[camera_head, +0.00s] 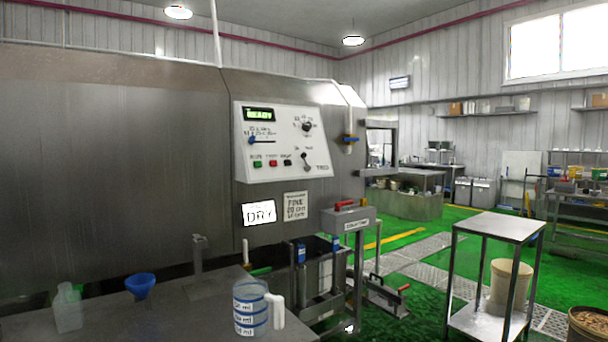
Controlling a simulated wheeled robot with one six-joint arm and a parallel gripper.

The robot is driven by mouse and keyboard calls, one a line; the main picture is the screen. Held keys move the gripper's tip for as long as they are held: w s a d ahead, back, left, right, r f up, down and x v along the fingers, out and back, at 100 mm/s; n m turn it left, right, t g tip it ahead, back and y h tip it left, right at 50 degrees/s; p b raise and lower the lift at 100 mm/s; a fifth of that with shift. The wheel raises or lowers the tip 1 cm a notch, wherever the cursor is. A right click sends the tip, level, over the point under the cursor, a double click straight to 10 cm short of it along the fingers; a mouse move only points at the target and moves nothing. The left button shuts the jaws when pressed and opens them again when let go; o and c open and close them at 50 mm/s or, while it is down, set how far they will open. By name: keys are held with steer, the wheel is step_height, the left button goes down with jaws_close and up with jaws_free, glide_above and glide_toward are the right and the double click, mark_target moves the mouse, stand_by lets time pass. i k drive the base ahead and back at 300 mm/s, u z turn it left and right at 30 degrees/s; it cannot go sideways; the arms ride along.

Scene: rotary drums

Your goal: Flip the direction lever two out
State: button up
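A white control panel (285,142) is on the front of the large steel drum machine. Its green display (259,114) reads "READY". A small lever with a dark knob (305,158) sits at the panel's lower right, tilted with the knob up and to the left. Its labels are too small to read, so I cannot tell if it is the direction lever. A dark rotary knob (306,126) is above it, and a blue-tipped slider (251,140) is at the left. My gripper is not in view.
A steel bench (190,318) at the front left holds a measuring jug (249,308), a blue funnel (140,285) and a clear bottle (67,308). A grey box with a red handle (348,218) juts out below the panel. A steel stand (500,227) is at the right; green floor lies between.

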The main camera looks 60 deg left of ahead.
mark_target(307, 168)
steer(key=u, duration=2.05)
steer(key=i, duration=1)
steer(key=z, duration=0.55)
steer(key=i, duration=0.7)
steer(key=z, duration=0.75)
steer(key=i, duration=0.8)
steer(key=u, duration=0.55)
steer(key=i, duration=0.9)
steer(key=u, duration=0.7)
